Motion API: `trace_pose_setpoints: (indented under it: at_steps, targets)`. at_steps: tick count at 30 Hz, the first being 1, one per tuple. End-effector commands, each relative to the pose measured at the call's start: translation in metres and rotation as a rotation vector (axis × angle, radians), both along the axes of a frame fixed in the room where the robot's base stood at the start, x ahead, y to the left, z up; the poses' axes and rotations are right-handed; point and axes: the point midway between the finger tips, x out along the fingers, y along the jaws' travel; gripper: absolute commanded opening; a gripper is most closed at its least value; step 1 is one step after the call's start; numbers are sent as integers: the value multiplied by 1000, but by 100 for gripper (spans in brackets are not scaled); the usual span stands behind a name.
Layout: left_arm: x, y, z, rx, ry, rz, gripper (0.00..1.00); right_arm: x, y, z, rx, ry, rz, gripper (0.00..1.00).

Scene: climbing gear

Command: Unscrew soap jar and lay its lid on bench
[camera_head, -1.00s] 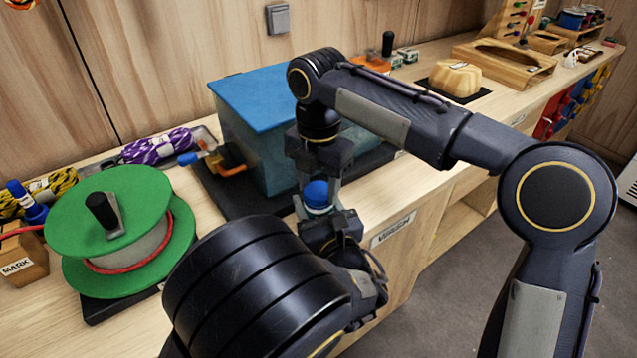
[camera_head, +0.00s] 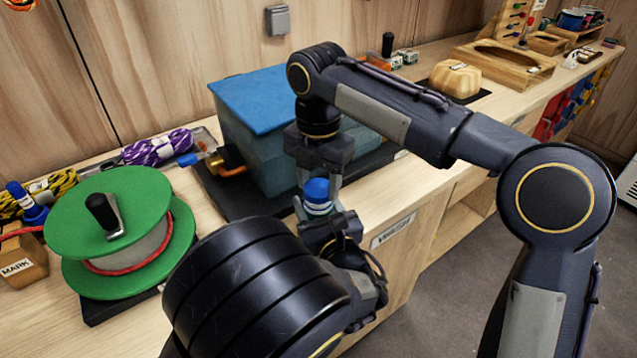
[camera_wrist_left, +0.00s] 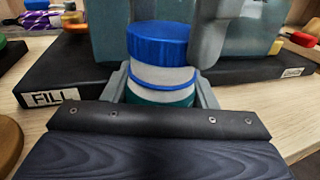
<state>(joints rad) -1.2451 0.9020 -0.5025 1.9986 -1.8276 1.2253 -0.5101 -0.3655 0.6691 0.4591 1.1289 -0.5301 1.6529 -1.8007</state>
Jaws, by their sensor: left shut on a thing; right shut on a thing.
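The soap jar (camera_head: 318,209) is upright, its lower body clasped by my left gripper (camera_head: 319,213), which comes from the front. In the left wrist view the jar body (camera_wrist_left: 160,97) shows white and dark green between the left fingers. Its blue lid (camera_head: 317,190) sits above the body, in line with it; in the left wrist view the lid (camera_wrist_left: 158,42) has a pale band and a thin blue ring below it. My right gripper (camera_head: 319,184) points down from above, shut on the lid. Whether lid and body still touch at the thread is unclear.
A black mat (camera_head: 235,203) carries a translucent tank with a blue cover (camera_head: 262,97) just behind the grippers. A green cord reel (camera_head: 90,205) stands at the left. Bare bench (camera_head: 375,204) shows right of the jar, beside the front edge.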

Motion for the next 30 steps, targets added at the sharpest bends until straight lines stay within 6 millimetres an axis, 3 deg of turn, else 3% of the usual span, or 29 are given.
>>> trace_pose_setpoints:
  at_steps: [21,30]
  targets:
    - [0,0,0,0,0,0,0,0,0,14,1,-1,0,20]
    - [0,0,0,0,0,0,0,0,1,48,1,-2,1,20]
